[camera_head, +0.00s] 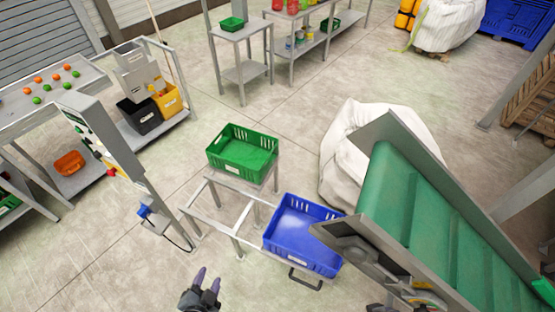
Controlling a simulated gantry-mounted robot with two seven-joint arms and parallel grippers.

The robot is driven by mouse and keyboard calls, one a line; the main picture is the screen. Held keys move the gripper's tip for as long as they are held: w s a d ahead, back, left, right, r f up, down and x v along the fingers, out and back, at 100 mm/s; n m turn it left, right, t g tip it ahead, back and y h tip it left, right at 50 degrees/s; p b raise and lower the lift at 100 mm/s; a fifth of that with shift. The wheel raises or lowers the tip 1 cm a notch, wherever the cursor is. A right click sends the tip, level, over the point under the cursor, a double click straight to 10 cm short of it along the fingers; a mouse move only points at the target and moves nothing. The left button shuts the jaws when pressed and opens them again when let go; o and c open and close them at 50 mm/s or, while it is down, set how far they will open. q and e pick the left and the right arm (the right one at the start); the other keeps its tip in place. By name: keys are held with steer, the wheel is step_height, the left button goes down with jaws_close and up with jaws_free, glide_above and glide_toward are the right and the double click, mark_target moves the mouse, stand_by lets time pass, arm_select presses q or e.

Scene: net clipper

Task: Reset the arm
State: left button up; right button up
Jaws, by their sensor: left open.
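My left gripper (207,279) shows at the bottom edge, left of centre, its two purple-grey fingertips pointing up in the picture. It is open, with nothing between the fingers, over bare floor. It is apart from the metal stand (238,228) and the crates. My right gripper cannot be made out in this view.
A green crate (242,165) and an empty blue crate (300,240) sit on the stand. A green conveyor (405,215) fills the right, with a white bulk bag (340,150) behind. A sorting table (35,75) with several fruits stands left. Floor at lower left is clear.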

arm_select(q)
step_height(320, 180, up, 7)
steer(key=s+a+n+g, duration=0.2)
steer(key=s+n+g, duration=0.5)
steer(key=s+g, duration=0.1)
steer(key=s, duration=0.3)
step_height(320, 180, down, 75)
steer(key=b, duration=7.4)
steer(key=shift+w+a+r+b, duration=0.15)
steer(key=shift+w+a+b, duration=0.05)
steer(key=shift+w+b, duration=0.15)
arm_select(e)
step_height(320, 180, down, 73)
steer(key=shift+f, duration=0.15)
steer(key=shift+d, duration=0.15)
